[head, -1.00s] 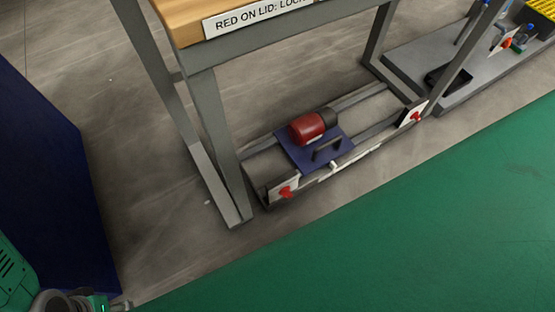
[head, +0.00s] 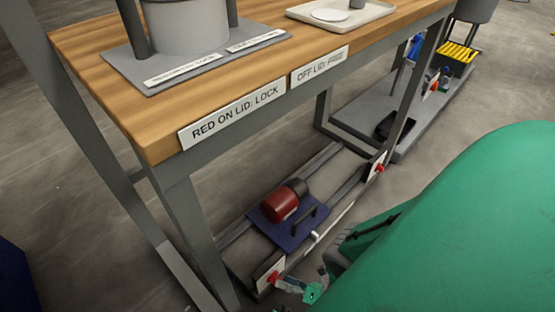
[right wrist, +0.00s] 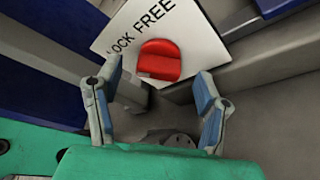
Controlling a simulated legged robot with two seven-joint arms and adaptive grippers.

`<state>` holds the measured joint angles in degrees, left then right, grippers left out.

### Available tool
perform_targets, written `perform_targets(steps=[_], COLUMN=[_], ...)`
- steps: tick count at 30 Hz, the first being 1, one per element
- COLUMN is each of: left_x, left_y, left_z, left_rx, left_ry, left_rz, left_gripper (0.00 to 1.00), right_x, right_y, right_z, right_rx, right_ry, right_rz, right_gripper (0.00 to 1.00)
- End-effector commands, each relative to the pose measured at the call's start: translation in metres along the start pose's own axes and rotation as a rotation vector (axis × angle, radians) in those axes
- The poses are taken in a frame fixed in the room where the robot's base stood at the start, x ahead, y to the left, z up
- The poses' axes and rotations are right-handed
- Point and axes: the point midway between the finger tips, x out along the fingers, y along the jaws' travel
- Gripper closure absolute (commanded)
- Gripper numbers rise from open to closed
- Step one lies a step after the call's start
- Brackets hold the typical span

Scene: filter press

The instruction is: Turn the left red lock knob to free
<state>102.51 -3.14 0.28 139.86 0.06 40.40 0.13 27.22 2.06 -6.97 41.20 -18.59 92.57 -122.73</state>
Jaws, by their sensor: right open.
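The left red lock knob (head: 272,277) sits on a small white plate (head: 263,268) at the near left end of the low frame under the bench. In the right wrist view the red knob (right wrist: 158,60) is on the plate marked "LOCK FREE" (right wrist: 120,30). I cannot tell which word it is set to. My right gripper (right wrist: 159,84) is open, its two fingers apart either side of and just short of the knob. It also shows beside the knob in the head view (head: 288,284). My left gripper is out of view.
A second red knob (head: 379,168) is on the frame's far right end. A blue lid with a handle (head: 290,232) and a red cylinder (head: 280,204) sit between. The wooden bench (head: 100,80) with labels overhangs. A grey platform (head: 420,120) stands behind right.

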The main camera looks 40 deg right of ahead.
Motion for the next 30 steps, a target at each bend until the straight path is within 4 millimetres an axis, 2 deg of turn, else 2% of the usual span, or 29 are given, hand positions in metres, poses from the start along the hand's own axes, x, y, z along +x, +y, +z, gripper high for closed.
perform_targets(steps=[1,6,17,20,21,22,30], left_x=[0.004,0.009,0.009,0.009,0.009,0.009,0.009], left_y=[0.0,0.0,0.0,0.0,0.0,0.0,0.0], left_z=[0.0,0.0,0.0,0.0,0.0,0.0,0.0], left_rx=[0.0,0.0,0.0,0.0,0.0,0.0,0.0], left_ry=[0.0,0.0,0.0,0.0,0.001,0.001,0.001], left_rz=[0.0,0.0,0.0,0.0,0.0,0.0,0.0], left_gripper=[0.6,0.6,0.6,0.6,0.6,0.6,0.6], right_x=[0.009,0.026,0.03,0.03,0.03,0.03,0.029], right_y=[-0.001,-0.001,0.0,0.0,0.0,0.0,-0.002], right_z=[0.0,0.0,0.0,0.0,0.0,0.0,0.0], right_rx=[0.0,0.0,0.0,0.0,0.0,0.0,0.055], right_ry=[-0.001,-0.001,0.0,0.0,0.0,0.0,0.0], right_rz=[0.002,0.001,0.0,0.0,0.0,0.0,0.022], right_gripper=[0.38,0.38,0.38,0.7,0.84,0.88,0.87])
